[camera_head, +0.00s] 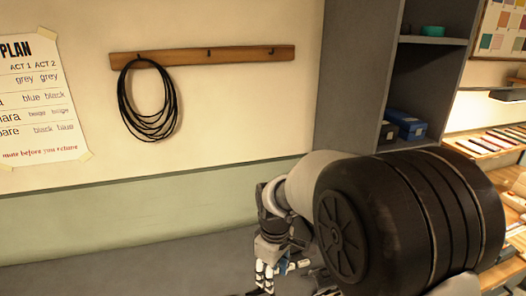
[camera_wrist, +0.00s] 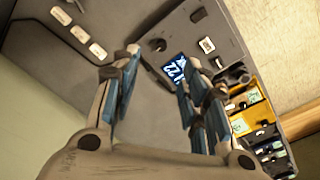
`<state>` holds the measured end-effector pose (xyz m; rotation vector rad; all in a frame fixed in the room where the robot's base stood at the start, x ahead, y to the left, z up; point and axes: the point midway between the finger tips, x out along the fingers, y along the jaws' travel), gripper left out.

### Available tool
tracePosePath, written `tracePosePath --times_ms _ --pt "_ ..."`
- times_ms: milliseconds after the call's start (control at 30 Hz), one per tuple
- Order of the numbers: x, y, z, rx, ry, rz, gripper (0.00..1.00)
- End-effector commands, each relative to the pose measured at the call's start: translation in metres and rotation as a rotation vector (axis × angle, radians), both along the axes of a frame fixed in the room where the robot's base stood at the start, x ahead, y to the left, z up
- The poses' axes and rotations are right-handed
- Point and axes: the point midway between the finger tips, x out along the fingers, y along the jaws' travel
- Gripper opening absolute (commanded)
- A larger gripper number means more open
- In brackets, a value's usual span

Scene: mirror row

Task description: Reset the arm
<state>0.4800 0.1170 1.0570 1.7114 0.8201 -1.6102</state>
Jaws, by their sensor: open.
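My gripper (camera_head: 270,276) hangs low in the head view, fingers pointing down in front of the grey surface below the green wall band. In the wrist view its two blue-padded fingers (camera_wrist: 162,82) stand apart with nothing held between them. My dark, ribbed arm link fills the lower right of the head view and hides part of the bench behind it.
A coiled black cable (camera_head: 148,100) hangs on a wooden hook rail (camera_head: 235,56). A grey shelf unit (camera_head: 352,75) holds blue boxes (camera_head: 406,125). The wrist view shows a blue display (camera_wrist: 175,69), pale blocks (camera_wrist: 79,34) and a yellow tray (camera_wrist: 239,103) of small items.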

Motion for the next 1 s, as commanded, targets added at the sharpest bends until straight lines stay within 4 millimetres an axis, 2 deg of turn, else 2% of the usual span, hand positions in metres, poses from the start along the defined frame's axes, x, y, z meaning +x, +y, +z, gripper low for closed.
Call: tracePosePath --times_ms 33,100,200,400,533,700,833,1000 --pt "-0.010 -0.012 0.026 0.011 -0.031 -0.059 0.41" --pt "-0.027 -0.026 0.054 0.023 -0.061 -0.144 0.41" --pt "-0.056 -0.046 0.087 0.044 -0.101 -0.263 0.41" --pt "-0.121 -0.080 0.131 0.089 -0.182 -0.500 0.41" --pt "-0.166 -0.097 0.146 0.125 -0.235 -0.651 0.41" --pt "-0.212 -0.111 0.148 0.168 -0.289 -0.812 0.41" --pt "-0.231 -0.116 0.146 0.190 -0.314 -0.884 0.41" --pt "-0.239 -0.118 0.144 0.198 -0.321 -0.916 0.41"
